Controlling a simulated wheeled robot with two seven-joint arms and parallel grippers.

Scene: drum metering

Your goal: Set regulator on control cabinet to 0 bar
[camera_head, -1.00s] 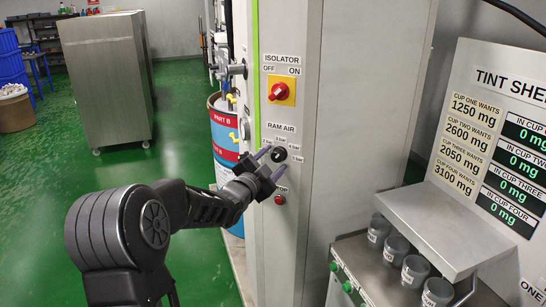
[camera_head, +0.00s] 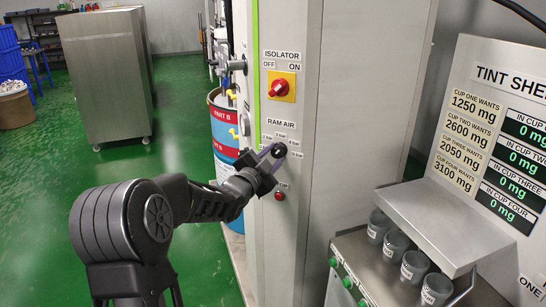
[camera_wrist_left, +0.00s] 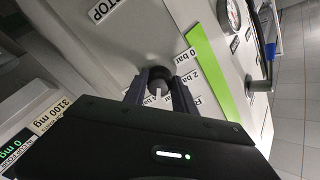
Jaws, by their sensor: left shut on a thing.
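The regulator is a small dark round knob (camera_head: 280,150) on the front of the control cabinet (camera_head: 292,220), under the RAM AIR label, with small bar labels around it. My left gripper (camera_head: 272,155) reaches it from the left, its two fingers shut on the knob. In the left wrist view the knob (camera_wrist_left: 160,77) sits between the two dark fingers. A pale mark on the knob points down in that view, near a label reading 4 bar; the 0 bar label (camera_wrist_left: 194,56) is at the upper right. The fingers partly cover the scale. My right gripper is not in view.
The red and yellow isolator switch (camera_head: 281,86) is above the knob, and a red button (camera_head: 279,195) is below it. A steel shelf with several grey cups (camera_head: 414,266) stands at the right. A blue drum (camera_head: 226,130) is behind, left of the cabinet.

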